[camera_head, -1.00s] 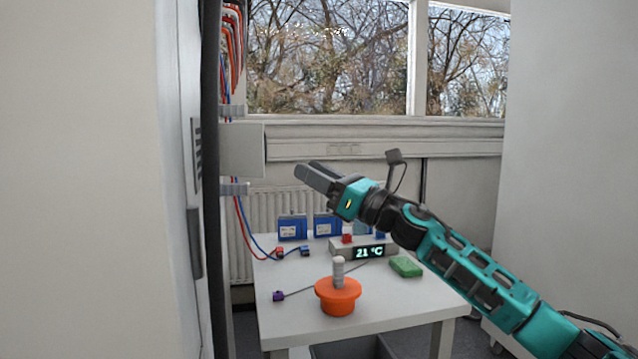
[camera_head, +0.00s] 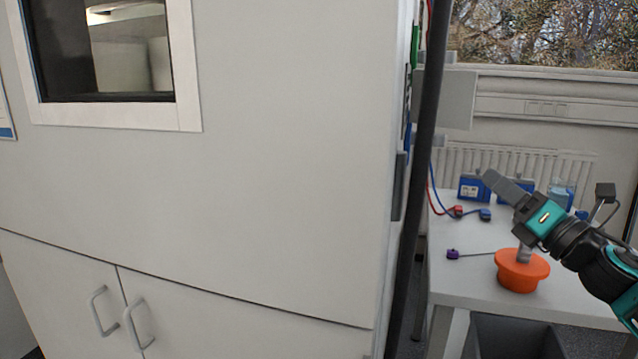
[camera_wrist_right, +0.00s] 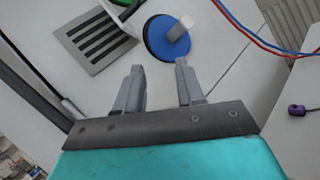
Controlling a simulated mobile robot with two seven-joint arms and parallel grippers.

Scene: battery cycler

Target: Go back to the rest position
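My right gripper (camera_head: 504,190) is at the right of the head view, in front of the small table and above the orange knobbed piece. In the right wrist view its two grey fingers (camera_wrist_right: 160,70) stand apart with nothing held between them. Beyond them is a blue round disc with a grey stub (camera_wrist_right: 158,44). It appears to be on the cabinet's side, apart from the fingers. My left gripper is in neither view.
A large white cabinet (camera_head: 270,170) with a window and lower doors fills the left and middle. The white table (camera_head: 465,290) holds an orange piece (camera_head: 520,275), blue boxes (camera_head: 472,190) and a purple connector (camera_head: 453,254). A dark bin (camera_head: 510,335) stands below.

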